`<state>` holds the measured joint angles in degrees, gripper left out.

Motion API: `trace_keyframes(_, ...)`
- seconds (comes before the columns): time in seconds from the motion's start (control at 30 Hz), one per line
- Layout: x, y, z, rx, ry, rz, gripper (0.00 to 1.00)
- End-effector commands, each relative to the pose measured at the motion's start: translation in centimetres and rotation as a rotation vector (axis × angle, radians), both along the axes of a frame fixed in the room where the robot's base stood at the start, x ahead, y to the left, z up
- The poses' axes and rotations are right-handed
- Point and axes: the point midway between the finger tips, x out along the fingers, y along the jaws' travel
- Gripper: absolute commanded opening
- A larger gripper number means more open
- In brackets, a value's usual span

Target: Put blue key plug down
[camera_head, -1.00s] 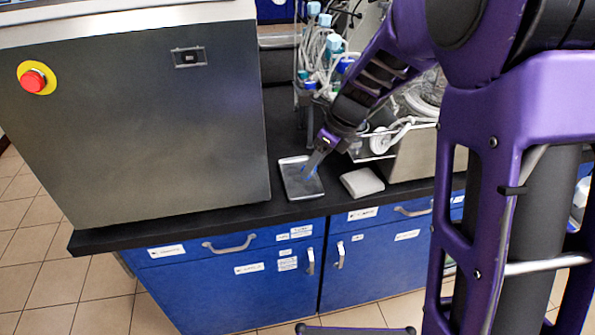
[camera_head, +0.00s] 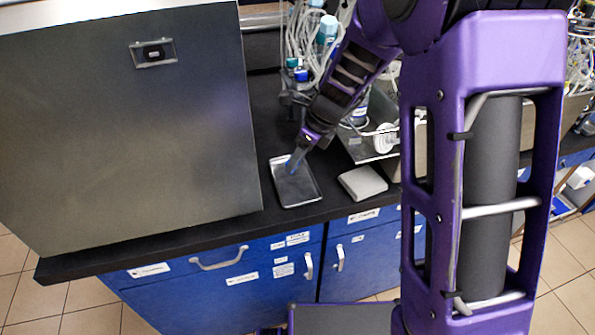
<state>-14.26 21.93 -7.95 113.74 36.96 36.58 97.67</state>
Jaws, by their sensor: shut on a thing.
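My gripper (camera_head: 297,157) reaches down over a small grey metal tray (camera_head: 306,201) on the black bench top. It is shut on the blue key plug (camera_head: 289,166), a small blue piece at the fingertips. The plug is over the back part of the tray. I cannot tell whether it touches the tray floor. The fingers hide part of it.
A white block (camera_head: 362,183) lies right of the tray. A large steel cabinet (camera_head: 120,130) stands to the left. Tubing and bottles (camera_head: 318,45) stand behind. The black bench's front edge (camera_head: 240,226) runs above blue drawers (camera_head: 215,290).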

Motion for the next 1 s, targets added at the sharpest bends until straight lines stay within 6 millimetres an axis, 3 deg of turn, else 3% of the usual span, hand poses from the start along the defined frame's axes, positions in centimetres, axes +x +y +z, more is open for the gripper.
trace_keyframes(0.3, -0.1, 0.0, -3.8, -0.001, 0.002, 0.0, 0.0)
trace_keyframes(0.77, 0.0, 0.0, -4.5, 0.0, 0.0, 0.001, 0.0)
trace_keyframes(0.8, 0.0, 0.0, -4.4, -0.001, -0.001, 0.001, 0.59)
trace_keyframes(0.93, 0.0, 0.0, -4.4, -0.001, -0.001, 0.001, 0.82)
trace_keyframes(1.0, 0.0, 0.0, -4.4, -0.001, -0.001, 0.001, 0.84)
